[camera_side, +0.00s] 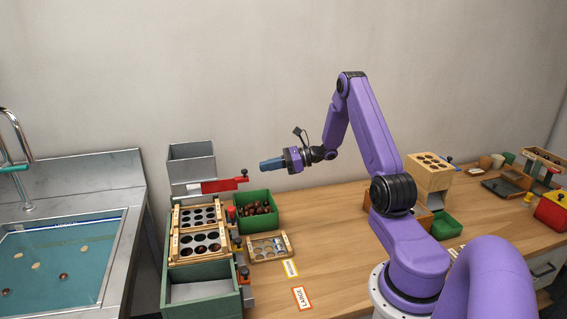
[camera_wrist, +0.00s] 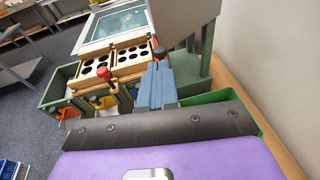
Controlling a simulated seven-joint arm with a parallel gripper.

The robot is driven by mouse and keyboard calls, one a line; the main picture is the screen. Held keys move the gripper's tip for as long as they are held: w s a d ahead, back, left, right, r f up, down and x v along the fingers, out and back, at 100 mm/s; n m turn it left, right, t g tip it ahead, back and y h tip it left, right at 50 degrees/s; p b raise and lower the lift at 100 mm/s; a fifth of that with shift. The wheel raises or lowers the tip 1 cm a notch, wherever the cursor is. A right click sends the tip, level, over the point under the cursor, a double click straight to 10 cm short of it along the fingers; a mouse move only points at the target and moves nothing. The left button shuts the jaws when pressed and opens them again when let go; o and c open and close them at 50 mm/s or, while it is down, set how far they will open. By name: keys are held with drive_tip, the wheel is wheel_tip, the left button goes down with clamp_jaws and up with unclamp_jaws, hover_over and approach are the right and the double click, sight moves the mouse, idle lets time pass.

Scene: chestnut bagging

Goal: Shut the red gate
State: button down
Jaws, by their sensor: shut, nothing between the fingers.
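The red gate (camera_side: 222,186) is a flat red plate at the foot of the grey metal hopper (camera_side: 192,162). It sticks out to the right of the hopper, with a dark knob (camera_side: 244,173) at its outer end. My gripper (camera_side: 262,164) has blue fingers that are shut and empty. In the side view it hangs just right of the knob and slightly above it, pointing left; I cannot tell the exact gap.
Below the hopper, a green sorting stand (camera_side: 205,272) carries wooden trays with round holes (camera_side: 200,243). A green bin of chestnuts (camera_side: 258,195) stands right of it, beside a loose holed tray (camera_side: 268,249). A water-filled sink (camera_side: 65,260) is at left. The table's middle is clear.

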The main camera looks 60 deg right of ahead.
sight(239, 179)
drive_tip(key=shift+x, duration=1.95)
drive_tip(key=shift+w+a, duration=2.05)
drive_tip(key=shift+a, duration=0.2)
drive_tip(key=shift+r, duration=0.1)
